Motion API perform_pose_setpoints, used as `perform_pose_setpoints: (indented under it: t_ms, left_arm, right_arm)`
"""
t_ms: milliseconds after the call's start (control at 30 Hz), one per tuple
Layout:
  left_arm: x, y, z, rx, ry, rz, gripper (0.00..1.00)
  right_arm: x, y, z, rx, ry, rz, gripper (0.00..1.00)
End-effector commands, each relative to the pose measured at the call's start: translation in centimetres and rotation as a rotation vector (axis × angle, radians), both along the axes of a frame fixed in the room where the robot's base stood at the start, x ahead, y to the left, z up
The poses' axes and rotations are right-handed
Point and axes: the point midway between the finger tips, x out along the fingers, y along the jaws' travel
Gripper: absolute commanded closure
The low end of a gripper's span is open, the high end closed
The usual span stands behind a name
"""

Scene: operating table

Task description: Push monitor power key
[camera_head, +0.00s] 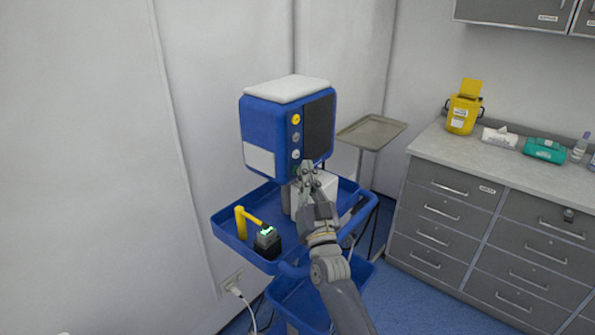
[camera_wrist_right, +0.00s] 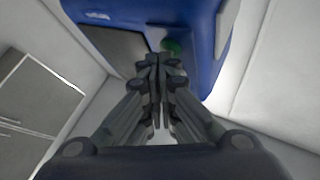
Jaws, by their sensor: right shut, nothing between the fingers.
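The monitor (camera_head: 266,122) is a blue box with a white top and a dark screen (camera_head: 319,125), standing above a blue cart. A column of round keys, with a yellow one (camera_head: 296,119) on top and grey ones below, runs beside the screen. In the right wrist view a green key (camera_wrist_right: 172,45) shows on the blue monitor face (camera_wrist_right: 205,50), just beyond the fingertips. My right gripper (camera_head: 306,168) is shut and empty, its tips close to the lower end of the key column; it also shows in the wrist view (camera_wrist_right: 160,60). I cannot tell whether the tips touch. My left gripper is out of view.
The blue cart tray (camera_head: 228,236) holds a yellow handle-like part (camera_head: 241,222) and a small dark device with a green display (camera_head: 267,240). A metal tray stand (camera_head: 372,131) stands behind. A grey counter (camera_head: 500,160) with several supplies is at the right.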

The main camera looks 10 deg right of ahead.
Motion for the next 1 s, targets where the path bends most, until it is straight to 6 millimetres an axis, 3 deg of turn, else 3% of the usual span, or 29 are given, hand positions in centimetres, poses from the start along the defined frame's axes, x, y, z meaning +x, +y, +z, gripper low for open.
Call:
perform_pose_setpoints:
  t_ms: [1000]
  left_arm:
    - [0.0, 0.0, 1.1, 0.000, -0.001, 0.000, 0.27]
  right_arm:
    - [-1.3, -1.1, 0.1, -0.001, 0.001, 0.000, 1.00]
